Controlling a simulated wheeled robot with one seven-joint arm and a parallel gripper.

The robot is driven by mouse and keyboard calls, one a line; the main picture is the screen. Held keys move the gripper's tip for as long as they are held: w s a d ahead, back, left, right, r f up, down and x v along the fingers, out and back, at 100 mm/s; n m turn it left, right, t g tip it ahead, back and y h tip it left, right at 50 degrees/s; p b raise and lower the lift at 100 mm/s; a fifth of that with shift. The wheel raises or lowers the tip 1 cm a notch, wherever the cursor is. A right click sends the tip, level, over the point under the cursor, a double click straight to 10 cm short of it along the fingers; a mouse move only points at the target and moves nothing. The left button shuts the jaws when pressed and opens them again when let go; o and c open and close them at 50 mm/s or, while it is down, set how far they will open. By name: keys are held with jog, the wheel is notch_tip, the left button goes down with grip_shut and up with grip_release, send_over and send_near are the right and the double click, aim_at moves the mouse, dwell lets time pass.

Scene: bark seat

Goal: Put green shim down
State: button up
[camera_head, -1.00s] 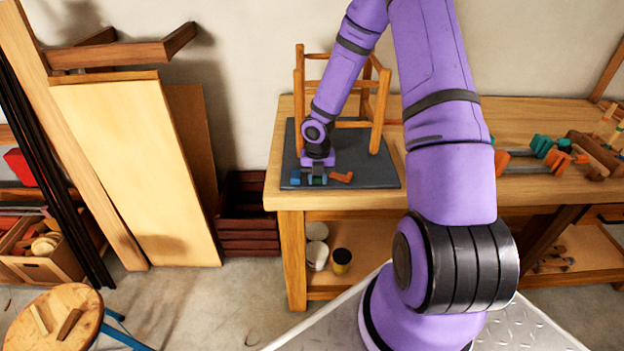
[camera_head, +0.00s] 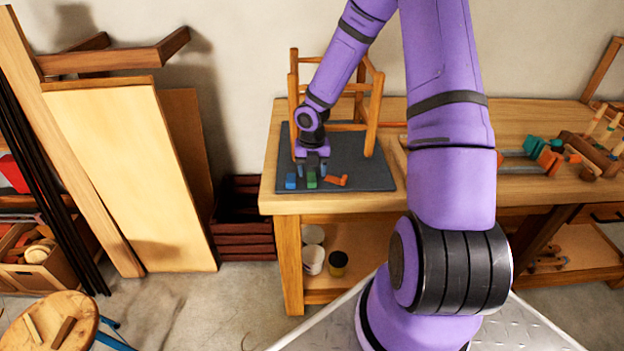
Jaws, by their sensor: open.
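The green shim (camera_head: 311,180) rests on the dark grey mat (camera_head: 375,178) near its front edge, between a blue block and an orange piece. My gripper (camera_head: 312,172) is open, just above and behind the green shim, with its fingers apart. The shim shows clear of the fingers, though the small gap between them is hard to judge. The blue block (camera_head: 291,181) is to the left and the orange angled piece (camera_head: 337,180) is to the right, both on the mat.
A wooden stool frame (camera_head: 374,112) stands on the mat close behind my gripper. The workbench (camera_head: 430,195) carries clamps (camera_head: 543,152) and wooden pieces at the right. The right part of the mat is clear. Cups (camera_head: 313,260) stand on the shelf below.

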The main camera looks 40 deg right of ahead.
notch_tip(320, 180, up, 7)
notch_tip(320, 180, up, 12)
jog(key=m+h, duration=0.2)
jog(key=m, duration=0.6)
send_over(312, 182)
jog(key=s+a, duration=0.3)
jog(key=s, duration=0.1)
jog(key=s+a+r+m+t+h, duration=0.15)
jog(key=s+a+r+m, duration=0.25)
jog(key=s+r+m, duration=0.4)
jog(key=s+a+r+m+t+y, duration=0.1)
jog(key=s+a+r+m+t, duration=0.1)
jog(key=s+r+m, duration=0.3)
jog(key=s+a+r+m+t+y, duration=0.1)
jog(key=s+a+r+m, duration=0.3)
jog(key=s+m, duration=0.4)
jog(key=shift+s+r+t+y, duration=0.35)
jog(key=shift+s+r+y, duration=0.4)
jog(key=shift+r, duration=0.1)
